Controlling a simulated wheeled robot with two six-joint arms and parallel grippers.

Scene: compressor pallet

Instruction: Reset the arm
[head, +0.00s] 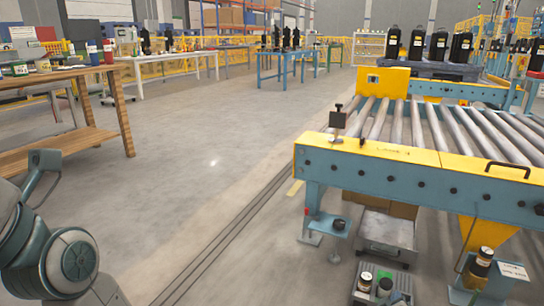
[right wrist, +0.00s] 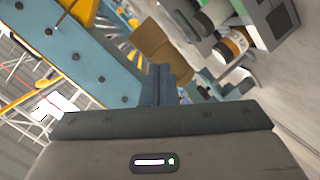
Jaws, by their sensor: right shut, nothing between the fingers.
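My right gripper (right wrist: 160,75) shows in the right wrist view with its dark fingers together and nothing between them. It is apart from the blue conveyor frame (right wrist: 75,55), which runs across the upper left behind it. In the head view, grey-green links of my own arm stand at the lower left. No gripper fingers can be made out there, and my left gripper is not seen.
A roller conveyor (head: 400,160) with a blue and yellow frame fills the right. Small containers (head: 375,283) stand below it. A wooden workbench (head: 60,80) is at the left. Open concrete floor (head: 210,160) lies between them. Black compressors (head: 438,45) stand at the back right.

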